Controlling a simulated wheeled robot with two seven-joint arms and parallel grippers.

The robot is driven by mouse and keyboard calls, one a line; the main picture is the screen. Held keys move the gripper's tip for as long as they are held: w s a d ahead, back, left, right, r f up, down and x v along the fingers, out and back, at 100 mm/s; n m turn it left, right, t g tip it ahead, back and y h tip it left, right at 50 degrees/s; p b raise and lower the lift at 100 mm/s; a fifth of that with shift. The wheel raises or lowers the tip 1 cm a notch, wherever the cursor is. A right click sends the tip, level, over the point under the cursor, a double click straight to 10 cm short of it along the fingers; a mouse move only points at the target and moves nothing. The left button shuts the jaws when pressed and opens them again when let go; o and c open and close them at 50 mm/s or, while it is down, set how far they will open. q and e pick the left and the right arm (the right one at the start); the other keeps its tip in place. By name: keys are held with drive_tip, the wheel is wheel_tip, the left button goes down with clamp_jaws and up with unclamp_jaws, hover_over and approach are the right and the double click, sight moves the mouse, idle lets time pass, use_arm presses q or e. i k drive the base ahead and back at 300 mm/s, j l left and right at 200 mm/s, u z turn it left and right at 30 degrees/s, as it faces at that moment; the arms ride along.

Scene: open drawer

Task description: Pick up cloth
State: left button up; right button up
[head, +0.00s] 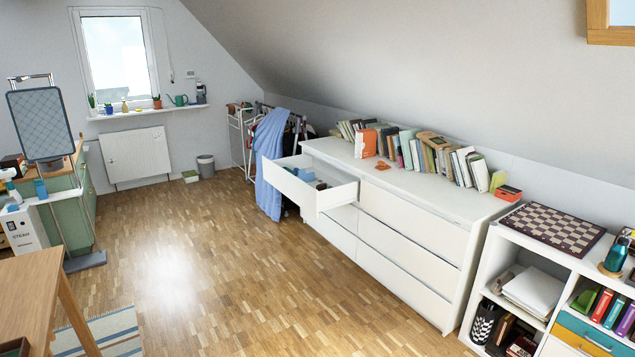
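A light blue cloth (270,170) hangs in long folds from a clothes rack (296,118) at the far end of the dresser. Its lower end hangs close to the floor, behind the open drawer. The white top drawer (338,197) of the dresser is pulled out. Small blue items (302,174) and a dark item (321,186) lie inside it; I cannot tell whether any of them is cloth. Neither of my grippers is in view.
The white dresser (420,245) lines the right wall with books (435,152) on top. A white shelf unit (497,262) with a chessboard (552,224) stands nearer. A wooden table (30,285) is at the lower left. The wooden floor (200,260) between is clear.

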sight(382, 165)
drive_tip(key=i, duration=1.4)
drive_tip(key=i+j+z, duration=0.1)
drive_tip(key=i, duration=1.3)
drive_tip(key=i+j, duration=0.15)
drive_tip(key=i, duration=1.25)
drive_tip(key=i+z, duration=0.3)
drive_tip(key=i, duration=0.15)
